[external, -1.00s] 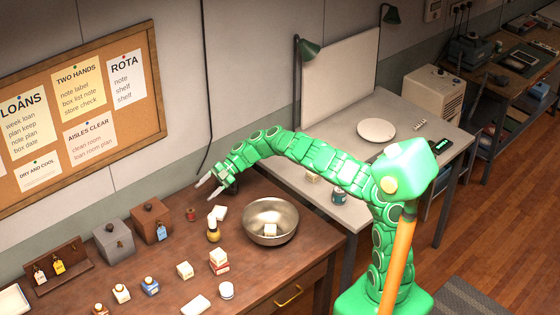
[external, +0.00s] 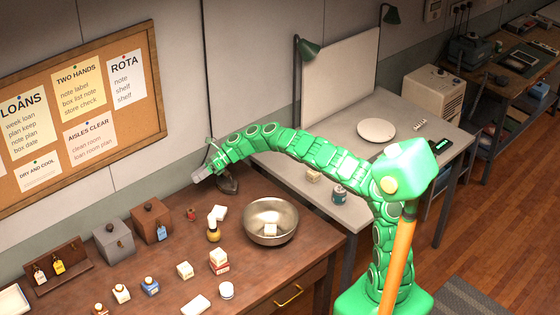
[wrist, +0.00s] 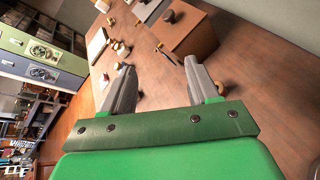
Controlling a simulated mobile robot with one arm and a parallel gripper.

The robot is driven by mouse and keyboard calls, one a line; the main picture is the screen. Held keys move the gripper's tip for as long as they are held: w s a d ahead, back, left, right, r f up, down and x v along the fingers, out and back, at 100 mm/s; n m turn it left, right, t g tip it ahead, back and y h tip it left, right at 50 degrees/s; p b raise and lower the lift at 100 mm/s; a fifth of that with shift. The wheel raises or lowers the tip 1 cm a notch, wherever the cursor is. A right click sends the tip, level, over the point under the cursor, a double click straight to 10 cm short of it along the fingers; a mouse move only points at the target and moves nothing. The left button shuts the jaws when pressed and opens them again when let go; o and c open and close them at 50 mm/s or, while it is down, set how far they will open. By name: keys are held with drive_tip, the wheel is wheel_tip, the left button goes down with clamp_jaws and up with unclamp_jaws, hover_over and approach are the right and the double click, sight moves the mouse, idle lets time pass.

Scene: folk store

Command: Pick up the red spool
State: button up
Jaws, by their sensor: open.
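The red spool (external: 191,214) is a small red piece standing on the brown wooden table, right of the brown box and near the wall side. My gripper (external: 199,175) is above the table's back edge, higher than the spool and apart from it. In the wrist view my gripper (wrist: 158,65) has its two grey fingers spread with nothing between them. A small reddish thing by the right finger in the wrist view may be the spool; it is too small to be sure.
A brown box (external: 151,221) and a grey box (external: 114,241) stand left of the spool. A dark lamp-like base (external: 228,184) stands behind, near my wrist.

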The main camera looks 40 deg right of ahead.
drive_tip(key=w+n, duration=0.2)
drive_tip(key=n, duration=0.3)
approach(187, 220)
drive_tip(key=shift+a+r+t, duration=0.4)
drive_tip(key=shift+a+r, duration=0.45)
drive_tip(key=shift+a, duration=0.25)
drive_tip(key=shift+x, duration=3.9)
drive_tip(key=shift+r, duration=0.1)
drive_tip(key=c, duration=0.9)
